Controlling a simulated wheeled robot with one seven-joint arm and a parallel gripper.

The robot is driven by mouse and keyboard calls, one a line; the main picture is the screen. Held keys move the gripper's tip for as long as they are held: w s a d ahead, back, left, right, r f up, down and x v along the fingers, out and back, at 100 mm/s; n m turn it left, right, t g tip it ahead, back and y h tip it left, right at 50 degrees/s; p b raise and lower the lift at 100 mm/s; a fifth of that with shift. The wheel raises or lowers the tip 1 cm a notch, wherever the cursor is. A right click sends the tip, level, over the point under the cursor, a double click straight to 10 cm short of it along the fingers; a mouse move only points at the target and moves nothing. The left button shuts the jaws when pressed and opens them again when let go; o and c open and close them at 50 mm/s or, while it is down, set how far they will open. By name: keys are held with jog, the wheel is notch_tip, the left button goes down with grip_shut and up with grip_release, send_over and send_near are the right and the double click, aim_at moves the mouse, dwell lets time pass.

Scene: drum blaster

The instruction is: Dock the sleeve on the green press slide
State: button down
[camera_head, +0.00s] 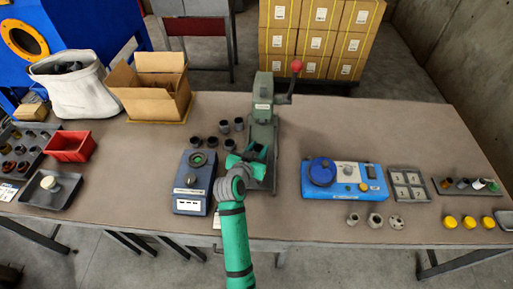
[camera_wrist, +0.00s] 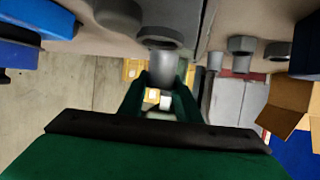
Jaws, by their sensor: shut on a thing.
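The green press (camera_head: 263,107) stands upright at the middle of the table, with a red-knobbed lever (camera_head: 296,68) at its top right. My gripper (camera_head: 252,156) is in front of the press's lower part and overlaps it in the head view, hiding much of the slide. In the wrist view my gripper (camera_wrist: 161,92) is shut on a grey sleeve (camera_wrist: 162,62) with a wider collar at one end.
Several dark sleeves (camera_head: 224,126) stand left of the press. A blue-grey device (camera_head: 192,190) with a green ring is left of my arm. A blue machine (camera_head: 345,180) is to the right. An open carton (camera_head: 150,88) and a red bin (camera_head: 70,144) are at the left.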

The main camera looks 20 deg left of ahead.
jog(key=shift+d+f, duration=0.3)
jog(key=shift+d, duration=0.25)
jog(key=shift+a+f, duration=0.25)
jog(key=shift+f, duration=0.15)
jog(key=shift+w+a, duration=0.1)
jog(key=shift+w+r, duration=0.1)
jog(key=shift+r, duration=0.1)
jog(key=shift+a+r, duration=0.2)
jog(key=shift+r, duration=0.05)
jog(key=shift+d+r, duration=0.35)
jog(key=shift+d, duration=0.2)
jog(key=shift+a, duration=0.1)
jog(key=shift+s+a, duration=0.2)
